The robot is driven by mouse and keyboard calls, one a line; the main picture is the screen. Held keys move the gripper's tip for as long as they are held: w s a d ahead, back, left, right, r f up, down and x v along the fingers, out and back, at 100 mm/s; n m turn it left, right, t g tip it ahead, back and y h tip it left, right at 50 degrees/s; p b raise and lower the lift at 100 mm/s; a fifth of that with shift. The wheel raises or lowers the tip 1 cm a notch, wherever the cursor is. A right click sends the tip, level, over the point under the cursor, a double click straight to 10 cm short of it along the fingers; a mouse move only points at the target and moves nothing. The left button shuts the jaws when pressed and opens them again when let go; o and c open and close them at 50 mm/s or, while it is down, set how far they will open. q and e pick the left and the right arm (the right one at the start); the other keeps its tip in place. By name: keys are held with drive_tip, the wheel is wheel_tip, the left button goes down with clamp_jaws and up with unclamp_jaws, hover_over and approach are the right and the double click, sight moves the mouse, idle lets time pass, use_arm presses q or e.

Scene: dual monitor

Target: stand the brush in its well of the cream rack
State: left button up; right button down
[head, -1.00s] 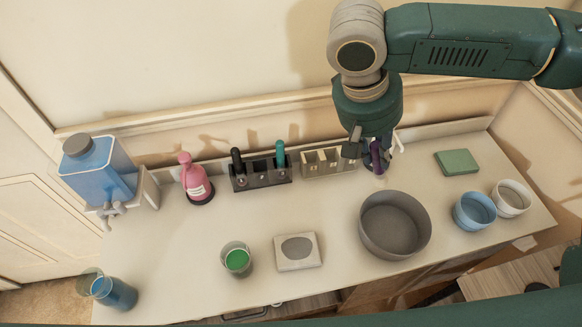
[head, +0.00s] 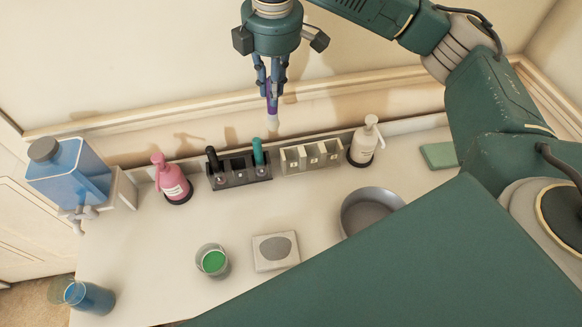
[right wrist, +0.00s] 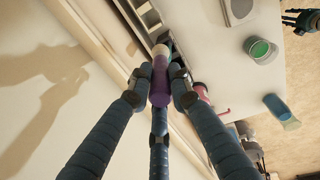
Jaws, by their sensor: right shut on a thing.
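My right gripper (head: 271,88) is shut on the purple brush (head: 271,103). It holds the brush nearly upright in the air, pale end down, above and behind the racks. In the right wrist view the gripper (right wrist: 160,82) has its fingers around the purple part (right wrist: 161,92), and the pale end sticks out past them. The cream rack (head: 311,158) stands against the back wall with several wells that look empty. It shows partly in the right wrist view (right wrist: 146,14). My left gripper (right wrist: 300,20) is small at that view's upper right edge, its fingers apart and empty.
A dark rack (head: 240,181) with black and teal handles stands left of the cream rack. A cream pump bottle (head: 363,146) is close on its right. A pink bottle (head: 172,182) stands further left. A grey bowl (head: 368,211) is in front, partly hidden by my arm.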

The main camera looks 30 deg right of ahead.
drive_tip(key=w+d+f+n+g, duration=0.1)
drive_tip(key=d+f+n, duration=0.1)
drive_tip(key=d+n, duration=0.35)
wheel_tip(320, 180, down, 19)
drive_tip(key=p, duration=0.2)
drive_tip(key=shift+w+f+n+p, duration=0.15)
drive_tip(key=shift+w+n+p, duration=0.05)
drive_tip(key=shift+n+p, duration=0.2)
drive_tip(key=c, duration=2)
unclamp_jaws()
drive_tip(key=shift+f, duration=0.1)
drive_tip(key=o, duration=0.4)
